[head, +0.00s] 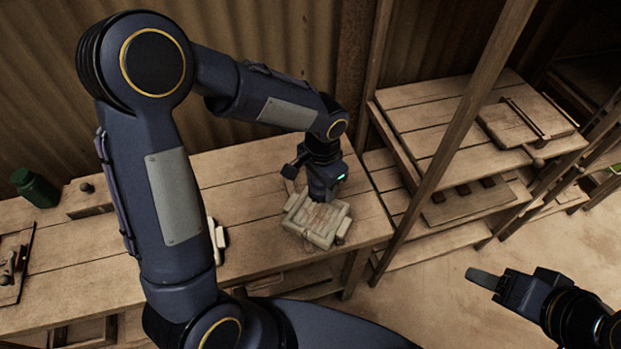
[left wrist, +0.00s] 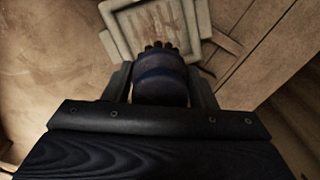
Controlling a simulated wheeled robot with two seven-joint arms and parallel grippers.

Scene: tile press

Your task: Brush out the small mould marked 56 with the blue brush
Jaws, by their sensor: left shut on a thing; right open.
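A pale, squarish mould (head: 316,222) lies at the right end of the workbench; no number can be read on it. The left wrist view shows its raised frame (left wrist: 203,17) and brownish, smeared recess. My left gripper (head: 320,192) is above the mould's back part, pointing down. In the left wrist view, my left gripper (left wrist: 160,88) is shut on the blue brush (left wrist: 161,82). Its dark bristles point at the mould's recess; whether they touch it cannot be told. My right gripper (head: 490,279) is open and empty, off the bench at lower right.
The wooden workbench (head: 255,180) has bare boards around the mould. A green jar (head: 35,188) stands at the far left. A white object (head: 216,240) lies partly behind my left arm. A wooden shelf rack (head: 430,115) with upright posts stands to the right of the bench.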

